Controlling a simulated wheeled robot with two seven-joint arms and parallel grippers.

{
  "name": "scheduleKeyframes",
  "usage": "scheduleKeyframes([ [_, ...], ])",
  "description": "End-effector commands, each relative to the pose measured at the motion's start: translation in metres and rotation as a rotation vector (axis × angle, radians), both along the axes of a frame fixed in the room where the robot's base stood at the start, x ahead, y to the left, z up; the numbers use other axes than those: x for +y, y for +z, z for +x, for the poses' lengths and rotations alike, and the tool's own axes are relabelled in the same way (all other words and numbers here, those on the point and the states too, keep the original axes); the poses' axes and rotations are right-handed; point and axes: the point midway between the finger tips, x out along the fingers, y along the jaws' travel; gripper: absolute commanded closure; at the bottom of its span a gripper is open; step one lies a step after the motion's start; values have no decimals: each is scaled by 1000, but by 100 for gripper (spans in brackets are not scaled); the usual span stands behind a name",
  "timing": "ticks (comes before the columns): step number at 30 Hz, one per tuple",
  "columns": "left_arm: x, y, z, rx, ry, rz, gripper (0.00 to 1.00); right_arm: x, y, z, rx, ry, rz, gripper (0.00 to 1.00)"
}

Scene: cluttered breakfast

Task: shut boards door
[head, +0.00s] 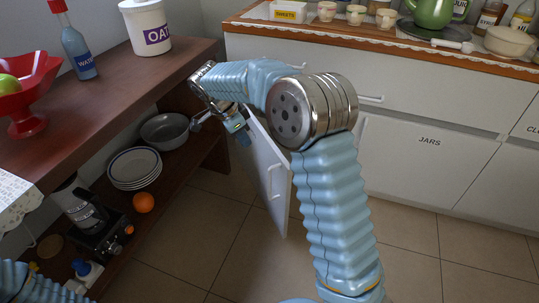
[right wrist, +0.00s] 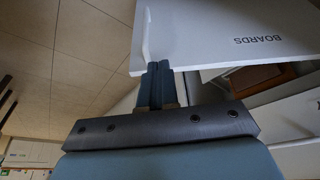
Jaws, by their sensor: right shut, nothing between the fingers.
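The boards door (head: 268,172) is a white panel with a bar handle, standing open, swung out from the white counter. In the right wrist view the door (right wrist: 215,35) fills the top right, and its BOARDS label reads upside down. My right gripper (right wrist: 157,75) is shut and empty, with its fingertips at the door's edge; I cannot tell if they touch. In the head view my right gripper (head: 241,131) is beside the door's upper part, partly hidden by my own arm. My left gripper is out of view.
A dark wooden shelf unit (head: 105,75) stands at the left, with plates (head: 134,168), a grey bowl (head: 165,130) and an orange (head: 143,202) below. The JARS drawer front (head: 430,155) is shut. Tiled floor (head: 205,245) is clear between them.

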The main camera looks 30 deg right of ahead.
Motion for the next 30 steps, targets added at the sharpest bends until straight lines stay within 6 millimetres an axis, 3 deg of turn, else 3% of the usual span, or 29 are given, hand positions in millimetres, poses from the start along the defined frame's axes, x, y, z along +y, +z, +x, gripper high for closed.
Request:
scheduleKeyframes([
  [2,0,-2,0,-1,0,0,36,-5,10,0,-16,-50,-22,100],
  [5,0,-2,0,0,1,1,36,-9,8,-1,-19,-68,-30,100],
  [20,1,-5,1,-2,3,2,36,-44,-82,-5,-14,-64,-26,100],
  [24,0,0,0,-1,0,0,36,-67,-78,-6,-17,-66,-25,100],
  [30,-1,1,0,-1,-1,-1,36,-81,-79,-7,-18,-63,-25,100],
])
